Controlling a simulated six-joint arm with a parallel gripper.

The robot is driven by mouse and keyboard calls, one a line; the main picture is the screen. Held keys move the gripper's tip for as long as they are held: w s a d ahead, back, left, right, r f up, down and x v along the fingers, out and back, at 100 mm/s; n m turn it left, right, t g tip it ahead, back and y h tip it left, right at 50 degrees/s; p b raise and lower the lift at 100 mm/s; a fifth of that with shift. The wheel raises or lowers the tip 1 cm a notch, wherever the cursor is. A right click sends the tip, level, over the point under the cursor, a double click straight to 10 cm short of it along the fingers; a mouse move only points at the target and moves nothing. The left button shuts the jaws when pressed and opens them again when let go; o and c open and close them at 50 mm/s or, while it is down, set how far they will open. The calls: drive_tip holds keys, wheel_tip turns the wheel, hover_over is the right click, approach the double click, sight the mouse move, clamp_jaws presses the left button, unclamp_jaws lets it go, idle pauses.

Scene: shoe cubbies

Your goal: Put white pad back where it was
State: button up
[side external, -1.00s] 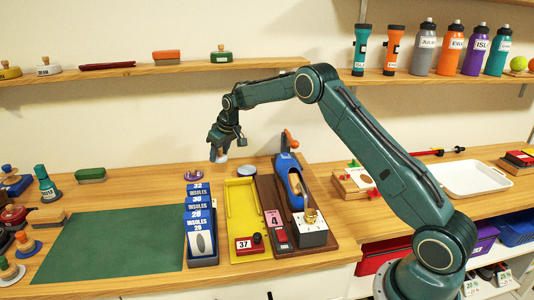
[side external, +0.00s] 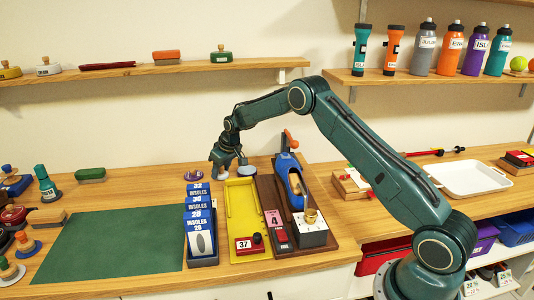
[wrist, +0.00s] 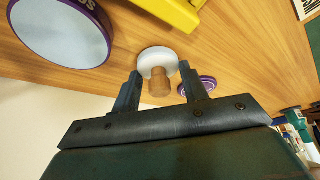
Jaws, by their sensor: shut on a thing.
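The white pad (wrist: 157,58) is a round white disc with a wooden knob (wrist: 159,86). My gripper (wrist: 160,80) is shut on the knob, one finger on each side, in the wrist view. In the side view my gripper (side external: 223,166) is low over the back of the bench, left of the yellow tray's far end. The pad is mostly hidden there, and I cannot tell whether it touches the bench.
A small purple round piece (side external: 193,175) stands just left of my gripper. A purple-rimmed pale disc (wrist: 60,30) lies close by, near the yellow tray (side external: 243,205). Blue insole cards (side external: 200,215) stand in front. Bare wood lies left of the purple piece.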

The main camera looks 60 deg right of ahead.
drive_tip(key=shift+f, duration=0.1)
drive_tip(key=o, duration=0.9)
drive_tip(key=v, duration=1.2)
idle(0.5)
